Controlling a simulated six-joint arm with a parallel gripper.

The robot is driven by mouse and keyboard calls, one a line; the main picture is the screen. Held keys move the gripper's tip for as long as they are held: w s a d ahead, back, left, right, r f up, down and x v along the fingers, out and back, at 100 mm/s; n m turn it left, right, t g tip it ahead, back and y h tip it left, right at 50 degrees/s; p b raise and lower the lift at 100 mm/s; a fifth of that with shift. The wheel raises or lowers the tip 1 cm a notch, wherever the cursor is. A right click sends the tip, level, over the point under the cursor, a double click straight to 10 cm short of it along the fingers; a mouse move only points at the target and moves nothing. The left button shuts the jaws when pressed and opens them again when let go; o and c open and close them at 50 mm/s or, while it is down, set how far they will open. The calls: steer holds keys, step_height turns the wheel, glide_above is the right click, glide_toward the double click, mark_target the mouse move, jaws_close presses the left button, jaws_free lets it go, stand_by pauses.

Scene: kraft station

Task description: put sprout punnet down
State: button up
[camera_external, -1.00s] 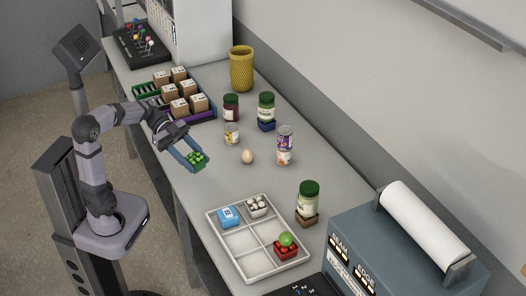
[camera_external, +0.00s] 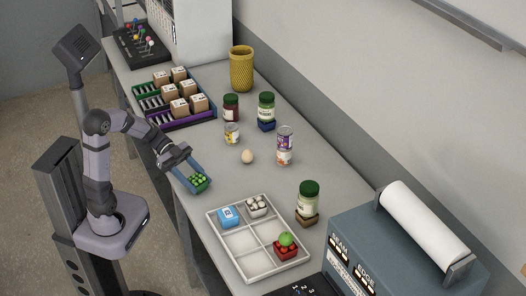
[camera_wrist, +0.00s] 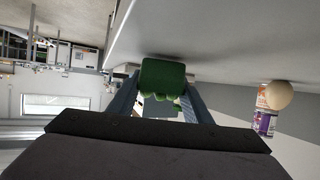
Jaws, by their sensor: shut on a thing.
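The sprout punnet (camera_external: 199,182) is a small green tub filled with round green sprouts. My gripper (camera_external: 196,177) is shut on it, with a blue-grey finger along each side. In the external view the punnet is at the table's near edge, left of the white divided tray (camera_external: 213,224). I cannot tell if it touches the table. In the wrist view the green punnet (camera_wrist: 163,76) sits between the two fingers (camera_wrist: 160,100). The tray holds a blue carton (camera_external: 228,216), a punnet of white items (camera_external: 257,206) and a red punnet with red and green items (camera_external: 286,246).
An egg (camera_external: 247,156), stacked cans (camera_external: 285,146) and several jars stand beyond the punnet. A jar on a brown block (camera_external: 307,204) stands right of the tray. A blue-grey machine (camera_external: 400,250) fills the lower right.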

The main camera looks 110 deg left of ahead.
steer(key=shift+f+b, duration=0.3)
steer(key=shift+f, duration=0.1)
steer(key=o, duration=1.1)
steer(key=shift+c, duration=0.2)
steer(key=shift+r, duration=0.15)
steer(key=shift+r+p, duration=0.15)
steer(key=shift+p, duration=0.25)
steer(key=shift+s+a, duration=0.15)
steer(key=shift+s, duration=0.2)
steer(key=b+v, duration=0.1)
steer(key=v, duration=1)
steer(key=shift+s, duration=0.15)
steer(key=shift+r, duration=0.1)
